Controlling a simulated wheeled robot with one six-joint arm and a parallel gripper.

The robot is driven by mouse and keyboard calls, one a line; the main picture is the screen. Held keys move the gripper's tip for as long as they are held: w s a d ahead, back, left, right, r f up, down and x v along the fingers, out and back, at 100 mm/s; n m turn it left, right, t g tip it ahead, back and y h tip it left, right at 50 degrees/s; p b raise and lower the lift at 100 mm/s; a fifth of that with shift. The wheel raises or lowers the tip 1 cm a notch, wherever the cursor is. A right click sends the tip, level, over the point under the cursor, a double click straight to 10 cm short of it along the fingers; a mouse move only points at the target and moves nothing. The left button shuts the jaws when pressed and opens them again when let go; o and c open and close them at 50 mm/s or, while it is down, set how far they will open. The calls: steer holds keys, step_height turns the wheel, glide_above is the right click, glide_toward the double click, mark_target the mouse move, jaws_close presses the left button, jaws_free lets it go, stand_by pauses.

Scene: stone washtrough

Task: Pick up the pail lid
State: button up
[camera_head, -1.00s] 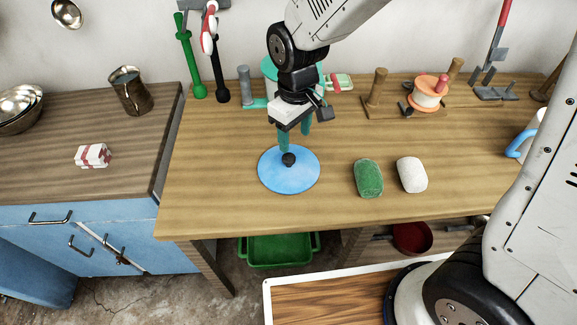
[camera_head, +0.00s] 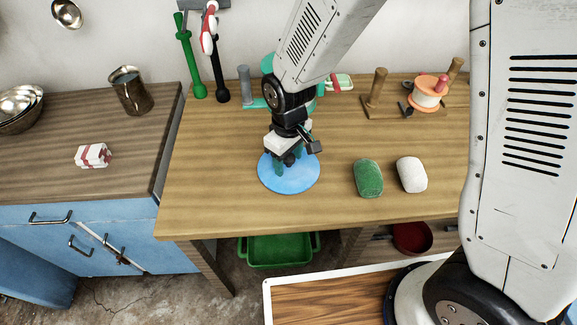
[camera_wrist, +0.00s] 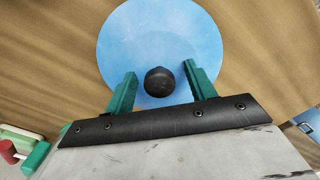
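The pail lid (camera_head: 290,183) is a flat light-blue disc with a round black knob, lying on the wooden table. It also fills the upper middle of the wrist view (camera_wrist: 160,35). My gripper (camera_head: 289,167) points down over the lid, low and close to the knob. In the wrist view its two green fingers (camera_wrist: 157,80) are apart, one on each side of the black knob (camera_wrist: 159,81), with gaps between knob and fingers. In the head view the gripper hides most of the knob.
A green block (camera_head: 368,178) and a white block (camera_head: 412,174) lie right of the lid. Behind my arm stands a teal object, partly hidden. A wooden peg (camera_head: 376,87) and an orange spool (camera_head: 428,94) are at the back right. The table's front left is clear.

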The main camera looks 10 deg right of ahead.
steer(key=c, duration=1)
steer(key=shift+r, duration=0.2)
